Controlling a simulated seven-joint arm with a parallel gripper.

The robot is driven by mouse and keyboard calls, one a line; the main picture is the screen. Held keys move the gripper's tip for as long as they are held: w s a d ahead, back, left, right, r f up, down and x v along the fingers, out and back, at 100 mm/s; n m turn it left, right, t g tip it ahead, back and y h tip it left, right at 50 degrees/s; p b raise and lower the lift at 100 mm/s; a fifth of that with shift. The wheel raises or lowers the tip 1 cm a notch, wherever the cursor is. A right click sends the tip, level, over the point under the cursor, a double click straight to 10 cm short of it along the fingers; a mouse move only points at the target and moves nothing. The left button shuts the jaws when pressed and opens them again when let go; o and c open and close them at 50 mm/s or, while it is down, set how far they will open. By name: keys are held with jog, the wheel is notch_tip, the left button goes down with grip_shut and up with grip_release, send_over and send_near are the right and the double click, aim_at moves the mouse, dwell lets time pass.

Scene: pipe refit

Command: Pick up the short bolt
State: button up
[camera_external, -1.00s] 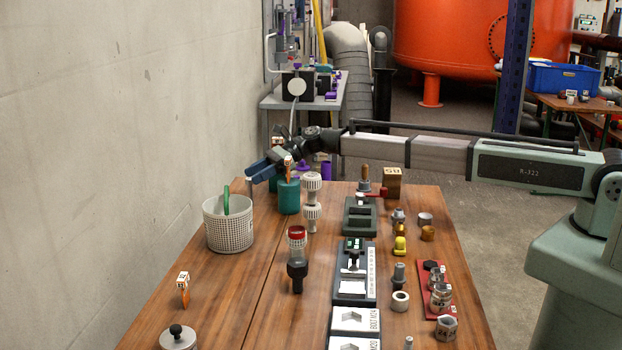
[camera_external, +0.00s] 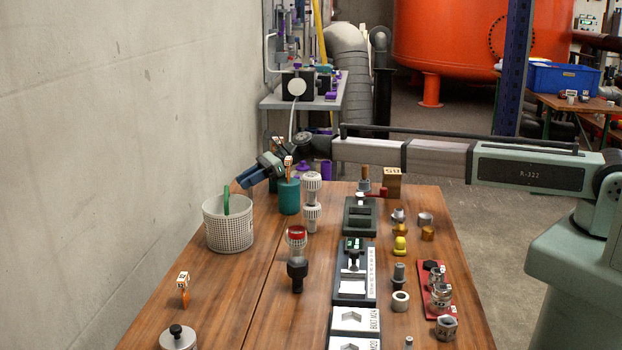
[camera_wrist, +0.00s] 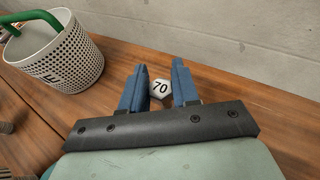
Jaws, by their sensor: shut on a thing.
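My gripper (camera_external: 242,181) is at the far left corner of the table, behind the white basket. In the wrist view, the two blue fingers of my gripper (camera_wrist: 160,72) are shut on a bolt (camera_wrist: 160,88). Its pale hexagonal head is marked 70 and sits between the fingers. The bolt's shank is hidden below the head, and the outside view does not show the bolt clearly. I cannot tell how far it is from the table top.
The white perforated basket (camera_external: 229,236) with a green handle stands close to my gripper. A teal holder (camera_external: 289,197) stands to its right. White-and-grey fittings (camera_external: 312,190), a black fixture (camera_external: 355,272) and several metal parts fill the table's right half. A concrete wall is at left.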

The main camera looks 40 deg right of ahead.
grip_shut()
jog(key=shift+r, duration=0.1)
